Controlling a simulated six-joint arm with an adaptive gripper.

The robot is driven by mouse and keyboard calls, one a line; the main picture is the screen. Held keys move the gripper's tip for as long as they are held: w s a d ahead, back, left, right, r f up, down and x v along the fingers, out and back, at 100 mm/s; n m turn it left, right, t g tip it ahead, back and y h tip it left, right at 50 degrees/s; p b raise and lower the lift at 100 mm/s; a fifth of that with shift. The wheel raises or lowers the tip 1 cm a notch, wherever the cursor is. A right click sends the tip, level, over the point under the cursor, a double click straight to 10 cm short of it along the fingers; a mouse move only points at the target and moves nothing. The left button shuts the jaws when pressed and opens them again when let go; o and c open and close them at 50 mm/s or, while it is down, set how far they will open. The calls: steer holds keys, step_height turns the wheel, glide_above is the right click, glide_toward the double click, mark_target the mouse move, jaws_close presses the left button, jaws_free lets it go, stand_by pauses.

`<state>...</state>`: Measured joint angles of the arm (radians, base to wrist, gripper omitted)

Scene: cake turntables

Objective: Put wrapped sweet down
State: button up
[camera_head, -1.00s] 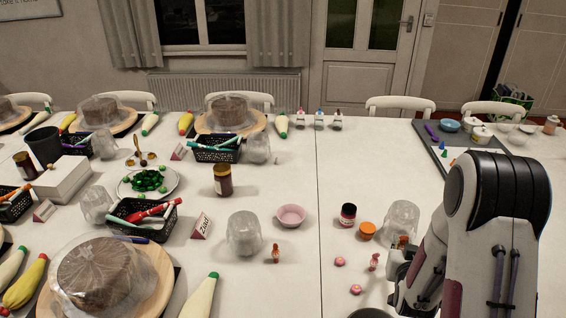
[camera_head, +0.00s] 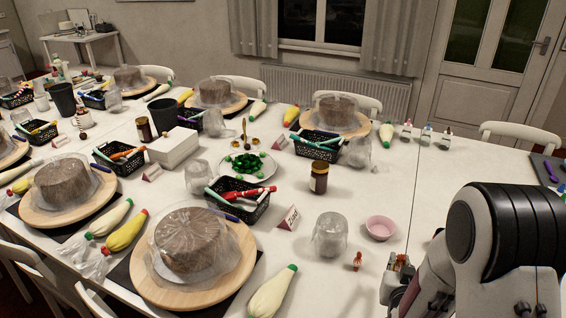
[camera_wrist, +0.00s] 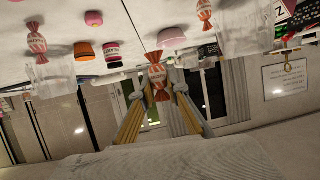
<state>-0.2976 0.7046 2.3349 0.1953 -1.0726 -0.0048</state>
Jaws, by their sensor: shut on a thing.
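My gripper (camera_wrist: 158,88) is shut on a wrapped sweet (camera_wrist: 157,76), which has a pale printed middle and red-and-white striped ends. The wrist view is upside down, and the sweet sits between the two fingertips. In the head view my gripper (camera_head: 396,272) is at the lower right, in front of the pink bowl, and the held sweet (camera_head: 402,261) shows only as a small orange-red patch. Another wrapped sweet (camera_head: 357,261) stands on the white table to its left. Two more sweets show in the wrist view, one at left (camera_wrist: 36,38) and one at upper right (camera_wrist: 204,12).
A pink bowl (camera_head: 381,228) and an upturned clear glass (camera_head: 330,235) stand close to my gripper. A brown jar (camera_head: 319,178), a name card (camera_head: 288,219) and a black basket of pens (camera_head: 240,200) are farther left. Bare table lies right of the bowl.

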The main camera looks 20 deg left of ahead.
steer(key=s+a+n+y, duration=0.1)
steer(key=s+a+y, duration=0.1)
steer(key=s+a, duration=0.7)
steer(key=s+a+n+y, duration=0.15)
steer(key=s+a, duration=0.35)
steer(key=a, duration=0.9)
steer(key=s+a+g, duration=0.1)
steer(key=s+a, duration=0.4)
steer(key=s, duration=0.6)
steer(key=s+d+m+t+h, duration=0.1)
steer(key=d+m+h, duration=0.1)
steer(key=d, duration=0.5)
steer(key=shift+s+d+r+h, duration=0.15)
steer(key=shift+s+h, duration=0.15)
steer(key=shift+h, duration=0.55)
steer(key=shift+m, duration=0.25)
steer(key=shift+f, duration=2.95)
steer(key=shift+f, duration=0.15)
